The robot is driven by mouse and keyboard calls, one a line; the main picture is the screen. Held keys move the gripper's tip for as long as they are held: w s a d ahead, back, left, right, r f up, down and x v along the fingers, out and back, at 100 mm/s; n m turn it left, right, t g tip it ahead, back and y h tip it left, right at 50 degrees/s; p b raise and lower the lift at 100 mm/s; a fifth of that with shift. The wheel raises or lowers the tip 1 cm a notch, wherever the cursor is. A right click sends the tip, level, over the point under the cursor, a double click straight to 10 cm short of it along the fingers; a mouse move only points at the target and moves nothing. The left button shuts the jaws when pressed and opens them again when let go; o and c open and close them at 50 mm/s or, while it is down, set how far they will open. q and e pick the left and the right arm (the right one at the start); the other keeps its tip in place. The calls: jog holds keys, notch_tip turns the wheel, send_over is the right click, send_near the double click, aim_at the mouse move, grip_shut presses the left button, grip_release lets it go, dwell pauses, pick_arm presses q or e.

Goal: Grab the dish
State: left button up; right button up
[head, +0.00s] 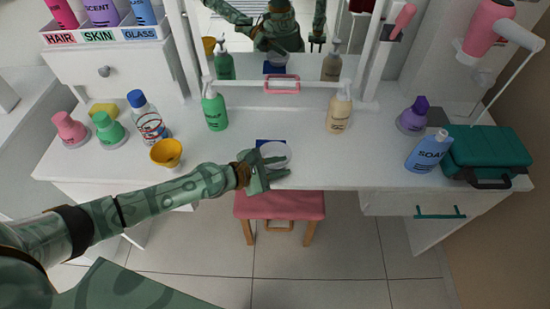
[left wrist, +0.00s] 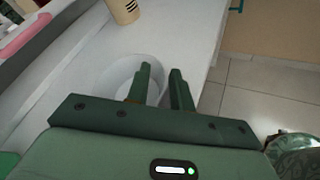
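The dish (head: 276,150) is a small white round bowl near the front edge of the white table, in front of a blue item (head: 270,142). My left gripper (head: 279,171) is at the dish's near side, fingers pointing toward it. In the left wrist view the dish (left wrist: 122,76) lies beneath and beyond the fingers. The left gripper (left wrist: 160,68) is open, with a gap between its fingertips; the dish's rim passes around this gap. I cannot tell whether a finger touches the rim. My right gripper is not directly in view.
A yellow cup (head: 166,153) stands left of the dish. A green pump bottle (head: 214,108) and a cream pump bottle (head: 339,110) stand behind. A soap bottle (head: 428,152) and a teal case (head: 487,148) are at the right. A pink stool (head: 280,207) is below.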

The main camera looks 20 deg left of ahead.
pick_arm(q)
grip_shut()
jog(key=shift+r, duration=0.1)
